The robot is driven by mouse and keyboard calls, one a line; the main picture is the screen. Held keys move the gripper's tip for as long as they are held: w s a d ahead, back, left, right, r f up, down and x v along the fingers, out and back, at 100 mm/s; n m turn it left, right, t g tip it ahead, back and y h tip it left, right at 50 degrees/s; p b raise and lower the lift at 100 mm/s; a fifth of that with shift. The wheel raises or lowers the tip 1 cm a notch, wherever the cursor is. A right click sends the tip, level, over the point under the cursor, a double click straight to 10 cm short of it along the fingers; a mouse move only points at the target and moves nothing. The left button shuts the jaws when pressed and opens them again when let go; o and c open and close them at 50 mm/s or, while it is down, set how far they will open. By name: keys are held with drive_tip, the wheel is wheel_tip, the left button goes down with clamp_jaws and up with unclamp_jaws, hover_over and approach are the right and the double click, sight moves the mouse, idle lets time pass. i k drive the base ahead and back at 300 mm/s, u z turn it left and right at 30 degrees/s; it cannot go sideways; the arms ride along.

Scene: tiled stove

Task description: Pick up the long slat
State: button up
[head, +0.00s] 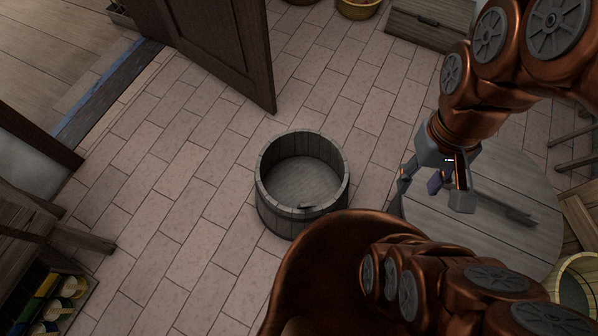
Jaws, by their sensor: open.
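A long, thin grey strip, which looks like the long slat (512,211), lies on the round wooden table (500,245) at the right. Its left end is hidden behind my gripper. My gripper (433,193) is open over the left part of the table, with its fingers spread and pointing down. It is to the left of the visible part of the slat. I cannot tell how high it is above the table or whether it touches anything.
A round wooden tub (264,198) stands on the tiled floor left of the table, with a small dark piece (320,206) at its near side. An open dark door (225,45) stands at the upper left. A wooden chest (432,22) is at the back. Floor left of the tub is clear.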

sight(305, 204)
drive_tip(key=u, duration=0.1)
drive_tip(key=k, duration=0.35)
drive_tip(key=u, duration=1.6)
drive_tip(key=k, duration=0.55)
drive_tip(key=u, duration=0.1)
